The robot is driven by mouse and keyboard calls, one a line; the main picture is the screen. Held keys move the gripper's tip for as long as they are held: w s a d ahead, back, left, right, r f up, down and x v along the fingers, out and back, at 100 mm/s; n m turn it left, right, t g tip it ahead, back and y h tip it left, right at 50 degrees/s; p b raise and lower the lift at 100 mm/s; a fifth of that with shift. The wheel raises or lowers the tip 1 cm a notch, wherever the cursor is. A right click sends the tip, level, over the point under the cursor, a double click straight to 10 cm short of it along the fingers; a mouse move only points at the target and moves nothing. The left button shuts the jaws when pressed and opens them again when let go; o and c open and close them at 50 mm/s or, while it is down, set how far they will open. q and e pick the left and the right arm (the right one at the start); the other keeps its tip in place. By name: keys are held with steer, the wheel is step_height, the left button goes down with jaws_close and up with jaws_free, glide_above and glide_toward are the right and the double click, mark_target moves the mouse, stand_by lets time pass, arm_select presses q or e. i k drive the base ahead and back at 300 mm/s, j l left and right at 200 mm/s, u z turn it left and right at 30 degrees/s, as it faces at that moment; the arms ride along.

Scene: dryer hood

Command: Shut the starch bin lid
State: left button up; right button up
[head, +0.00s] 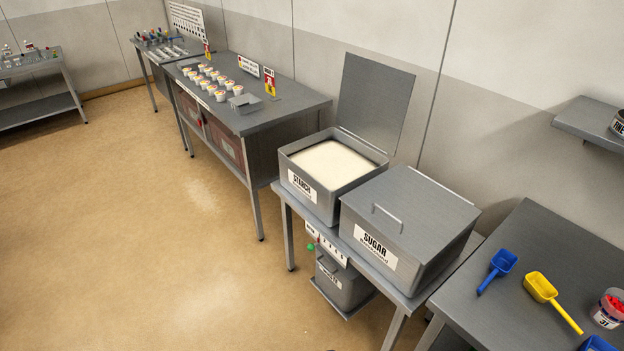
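The starch bin (315,194) stands on a metal table at the centre of the head view, labelled STARCH and full of white powder (332,163). Its grey lid (374,100) is open and stands upright at the back of the bin, near the wall. A thin bar, which may be the lid's handle or hinge, shows by the bin's back edge. Neither of my grippers is in view.
The closed sugar bin (405,220) stands right beside the starch bin. A right-hand table (540,235) holds a blue scoop (498,268) and a yellow scoop (543,288). A long bench (290,108) with several white cups stands behind left. The floor (150,220) at left is clear.

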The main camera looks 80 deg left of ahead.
mark_target(374, 96)
steer(key=u, duration=2.4)
steer(key=i+j, duration=0.1)
steer(key=i, duration=0.15)
